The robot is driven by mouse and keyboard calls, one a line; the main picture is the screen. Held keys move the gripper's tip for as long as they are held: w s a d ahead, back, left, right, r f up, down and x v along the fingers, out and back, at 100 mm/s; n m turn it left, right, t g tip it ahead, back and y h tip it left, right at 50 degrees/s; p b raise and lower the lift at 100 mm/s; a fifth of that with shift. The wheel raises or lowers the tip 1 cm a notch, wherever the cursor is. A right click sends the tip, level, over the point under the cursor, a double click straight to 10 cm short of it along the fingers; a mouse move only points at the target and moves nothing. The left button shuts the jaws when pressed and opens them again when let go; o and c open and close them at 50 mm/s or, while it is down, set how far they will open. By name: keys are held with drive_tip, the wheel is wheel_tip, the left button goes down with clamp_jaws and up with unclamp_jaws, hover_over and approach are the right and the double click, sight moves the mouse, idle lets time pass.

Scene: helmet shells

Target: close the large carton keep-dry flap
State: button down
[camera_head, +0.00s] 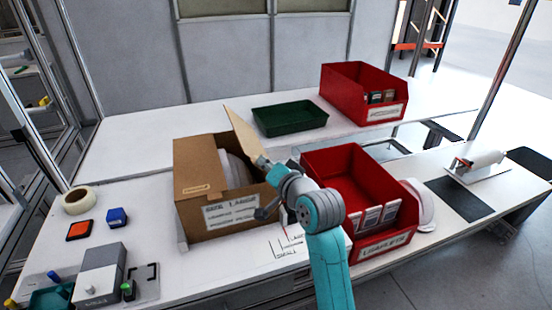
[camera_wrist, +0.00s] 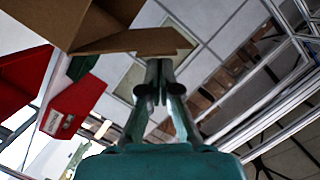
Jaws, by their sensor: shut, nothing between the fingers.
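The large carton (camera_head: 200,212) is an open brown box with a printed front label, standing left of the table's middle. White shells (camera_head: 235,168) show inside it. A tan flap (camera_head: 241,130) stands up, tilted, at the carton's right side. My gripper (camera_head: 262,162) is shut and empty, beside the flap's right, outer face, low on it. In the wrist view, the fingertips (camera_wrist: 158,68) lie just below a tan cardboard panel (camera_wrist: 150,42), seemingly the flap. I cannot tell whether they touch it. My wrist hides part of the carton's right side.
A red bin (camera_head: 345,165) with white labels stands close right of my wrist, a white shell (camera_head: 424,205) beside it. A green tray (camera_head: 290,118) and another red bin (camera_head: 365,88) are behind. Tape (camera_head: 79,200) and small blocks lie left. The table behind the carton is clear.

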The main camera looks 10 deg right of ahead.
drive_tip(key=a+f+n+h, duration=0.3)
drive_tip(key=a+f+n, duration=0.2)
drive_tip(key=f+n, duration=0.2)
drive_tip(key=shift+s+a+f+n, duration=0.3)
drive_tip(key=shift+a+f+n, duration=0.05)
drive_tip(key=shift+n, duration=0.25)
idle(0.4)
